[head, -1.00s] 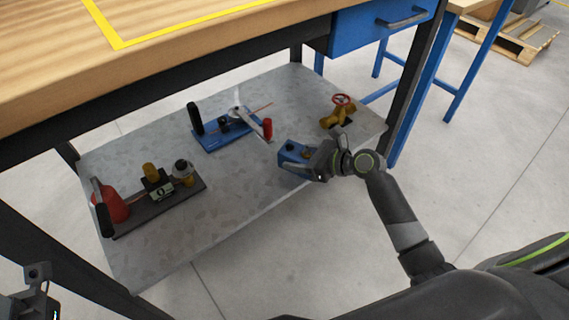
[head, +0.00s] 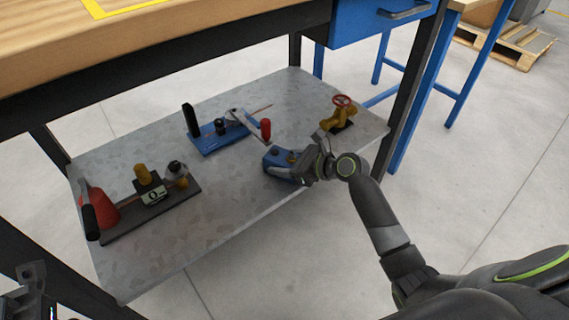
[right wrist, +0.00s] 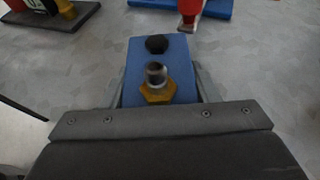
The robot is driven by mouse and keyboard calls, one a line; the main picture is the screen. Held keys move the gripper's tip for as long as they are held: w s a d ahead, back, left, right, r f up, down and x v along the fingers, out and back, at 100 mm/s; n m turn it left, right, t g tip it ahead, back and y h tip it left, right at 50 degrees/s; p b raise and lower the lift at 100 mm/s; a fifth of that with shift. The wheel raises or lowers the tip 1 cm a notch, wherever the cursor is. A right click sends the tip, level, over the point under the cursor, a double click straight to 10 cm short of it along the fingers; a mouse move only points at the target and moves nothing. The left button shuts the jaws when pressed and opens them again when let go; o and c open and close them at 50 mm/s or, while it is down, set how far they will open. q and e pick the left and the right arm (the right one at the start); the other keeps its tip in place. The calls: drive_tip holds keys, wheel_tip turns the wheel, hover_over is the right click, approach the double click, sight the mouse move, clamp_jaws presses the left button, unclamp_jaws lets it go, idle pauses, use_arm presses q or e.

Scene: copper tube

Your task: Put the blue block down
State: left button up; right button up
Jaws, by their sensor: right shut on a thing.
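The blue block (head: 278,160) is at the front right of the lower grey shelf (head: 235,205) in the head view. A brass hex fitting and a black round piece on its top show clearly in the right wrist view (right wrist: 182,55). My right gripper (head: 292,168) is shut on the block, with a finger along each side. The block looks level and low over the shelf, but I cannot tell whether it touches the surface. Part of my left arm's end (head: 35,280) shows at the lower left edge; its jaws cannot be made out.
A blue-based tool with a red handle (head: 220,138) stands behind the block. A brass valve with a red wheel (head: 340,112) is to the right. A dark plate with fittings (head: 150,208) and a red bottle (head: 103,208) are at the left. The front middle of the shelf is clear.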

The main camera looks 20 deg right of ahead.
drive_tip(key=shift+r, duration=0.1)
drive_tip(key=o, duration=1.1)
drive_tip(key=shift+f, duration=0.2)
drive_tip(key=shift+c, duration=0.2)
drive_tip(key=o, duration=0.4)
drive_tip(key=shift+o, duration=0.2)
drive_tip(key=shift+r, duration=0.15)
